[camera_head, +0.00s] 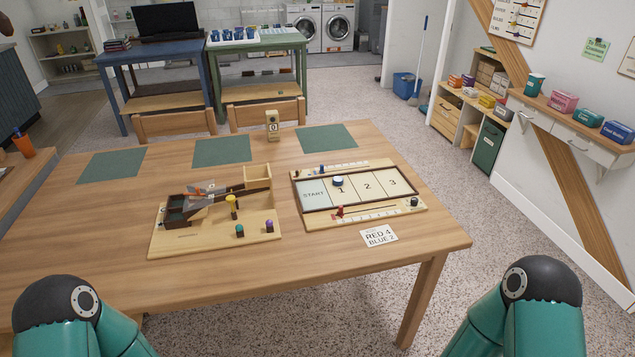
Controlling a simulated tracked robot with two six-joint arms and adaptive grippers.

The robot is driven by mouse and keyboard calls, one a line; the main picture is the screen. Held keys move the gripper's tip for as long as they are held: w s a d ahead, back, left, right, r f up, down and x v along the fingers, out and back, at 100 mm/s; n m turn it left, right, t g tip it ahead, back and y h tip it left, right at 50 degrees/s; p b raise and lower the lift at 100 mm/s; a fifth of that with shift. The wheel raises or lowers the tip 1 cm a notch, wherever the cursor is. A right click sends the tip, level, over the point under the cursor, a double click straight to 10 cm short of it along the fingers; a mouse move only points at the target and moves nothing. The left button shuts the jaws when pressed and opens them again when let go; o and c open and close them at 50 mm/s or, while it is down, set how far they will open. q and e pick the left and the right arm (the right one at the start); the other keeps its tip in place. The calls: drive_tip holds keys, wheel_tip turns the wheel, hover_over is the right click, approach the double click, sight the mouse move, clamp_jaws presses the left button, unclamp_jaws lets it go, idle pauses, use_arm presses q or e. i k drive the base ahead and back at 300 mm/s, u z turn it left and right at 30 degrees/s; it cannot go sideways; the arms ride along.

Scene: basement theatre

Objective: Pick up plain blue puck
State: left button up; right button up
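A small round puck (337,181), blue at the side with a pale top, lies on the square marked 1 of a wooden game board (370,223) on the table. The board has squares marked START, 1, 2 and 3. The puck is small in the picture, so I cannot tell whether its top is plain or marked. A blue peg (321,169) stands on the strip behind the squares, and a red peg (340,211) on the strip in front. Both my arms show at the bottom corners, but neither gripper is in view.
A wooden ramp device (205,240) with coloured knobs stands left of the board. A card (379,235) reading RED 4 BLUE 2 lies in front of it. Green mats (222,150) and a small counter block (272,125) are at the back. The table's front left is clear.

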sight(337, 180)
drive_tip(key=z, duration=0.1)
drive_tip(key=i, duration=0.2)
drive_tip(key=u, duration=2.7)
drive_tip(key=k, duration=2.2)
drive_tip(key=z, duration=1.25)
drive_tip(key=i, duration=1)
drive_tip(key=u, duration=0.05)
